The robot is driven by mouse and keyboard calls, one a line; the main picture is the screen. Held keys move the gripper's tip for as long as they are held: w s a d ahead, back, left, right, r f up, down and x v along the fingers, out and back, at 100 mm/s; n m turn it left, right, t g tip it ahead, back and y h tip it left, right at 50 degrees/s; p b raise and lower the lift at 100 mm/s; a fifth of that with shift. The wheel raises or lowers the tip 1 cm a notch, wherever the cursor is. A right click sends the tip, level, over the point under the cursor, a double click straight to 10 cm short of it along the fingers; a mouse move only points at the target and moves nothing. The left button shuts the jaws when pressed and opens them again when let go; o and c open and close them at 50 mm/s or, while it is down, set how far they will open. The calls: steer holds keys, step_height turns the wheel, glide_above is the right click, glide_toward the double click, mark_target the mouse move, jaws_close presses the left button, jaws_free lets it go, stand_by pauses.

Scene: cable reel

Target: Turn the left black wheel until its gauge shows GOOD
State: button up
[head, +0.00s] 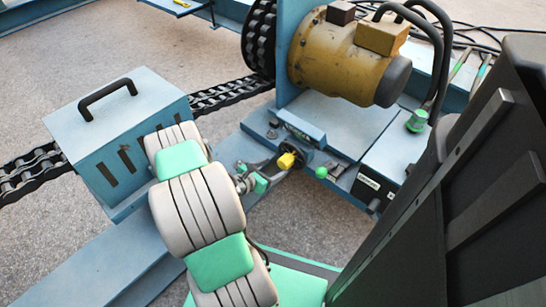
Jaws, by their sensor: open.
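A dark round wheel (297,151) with a yellow knob (287,161) sits low on the blue frame below the motor. It looks like the left black wheel, but it is small and partly covered by the knob and my gripper. My gripper (279,170), with green parts, is open at the knob's lower left, close to it. I cannot tell whether it touches. A small dark plate with pale marks (368,183) shows on a blue box to the right. I cannot tell whether it is the gauge, and its marks are unreadable. My arm comes in from below.
A yellow-brown motor (340,62) with black cables stands behind. A blue box with a black handle (110,130) is at left, over a black chain (230,93). A green knob (321,172) is right of the wheel. My dark column fills the right side.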

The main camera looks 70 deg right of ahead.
mark_target(282, 164)
steer(key=b+x, duration=0.3)
steer(key=x, duration=0.4)
steer(key=shift+s, duration=0.1)
steer(key=shift+s+d+f, duration=0.1)
steer(key=shift+d, duration=0.25)
jaws_close()
stand_by(0.4)
